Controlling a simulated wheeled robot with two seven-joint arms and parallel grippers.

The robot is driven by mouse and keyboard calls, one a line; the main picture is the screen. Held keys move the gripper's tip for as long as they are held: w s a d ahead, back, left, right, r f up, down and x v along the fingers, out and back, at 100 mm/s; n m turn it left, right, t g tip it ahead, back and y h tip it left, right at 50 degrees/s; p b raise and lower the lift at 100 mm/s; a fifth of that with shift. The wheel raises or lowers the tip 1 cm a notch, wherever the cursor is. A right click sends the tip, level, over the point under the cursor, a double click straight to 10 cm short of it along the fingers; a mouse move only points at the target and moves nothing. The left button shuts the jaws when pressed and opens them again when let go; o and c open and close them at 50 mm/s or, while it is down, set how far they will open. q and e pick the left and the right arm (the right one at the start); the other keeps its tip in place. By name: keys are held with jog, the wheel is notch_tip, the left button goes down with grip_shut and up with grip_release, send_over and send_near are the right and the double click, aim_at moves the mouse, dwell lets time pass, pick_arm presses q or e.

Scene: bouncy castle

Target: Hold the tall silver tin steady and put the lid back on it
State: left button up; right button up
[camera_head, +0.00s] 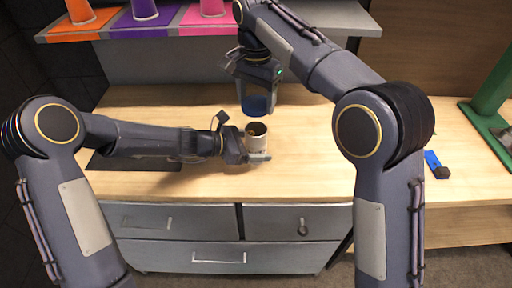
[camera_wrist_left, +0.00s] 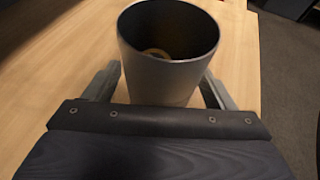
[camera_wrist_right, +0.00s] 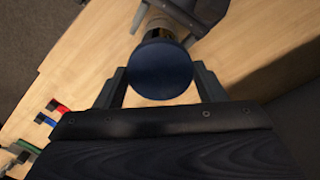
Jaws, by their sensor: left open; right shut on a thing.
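The tall silver tin (camera_head: 257,144) stands upright and open-topped on the wooden table. In the left wrist view the tin (camera_wrist_left: 165,80) shows a dark inside with a pale ring-like shape in it. My left gripper (camera_head: 256,156) is open, with its fingers on either side of the tin; whether they touch it is unclear. My right gripper (camera_head: 258,88) is shut on the blue lid (camera_head: 257,105) and holds it above the tin with a small gap. In the right wrist view the round lid (camera_wrist_right: 160,68) hides most of the tin.
A shelf (camera_head: 225,33) at the back carries orange, purple and pink mats with cups. A dark mat (camera_head: 130,163) lies under my left arm. A blue and dark item (camera_head: 436,164) and a green frame (camera_head: 490,108) are at the right. The table around the tin is clear.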

pick_arm(q)
jog(key=c, duration=1.5)
jog(key=shift+o, duration=0.2)
pick_arm(e)
send_over(256, 123)
jog(key=s, duration=0.3)
jog(key=shift+w+f, duration=0.1)
jog(key=shift+f, duration=2.4)
jog(key=shift+f, duration=0.1)
jog(key=shift+f, duration=0.8)
jog(key=shift+f, duration=0.55)
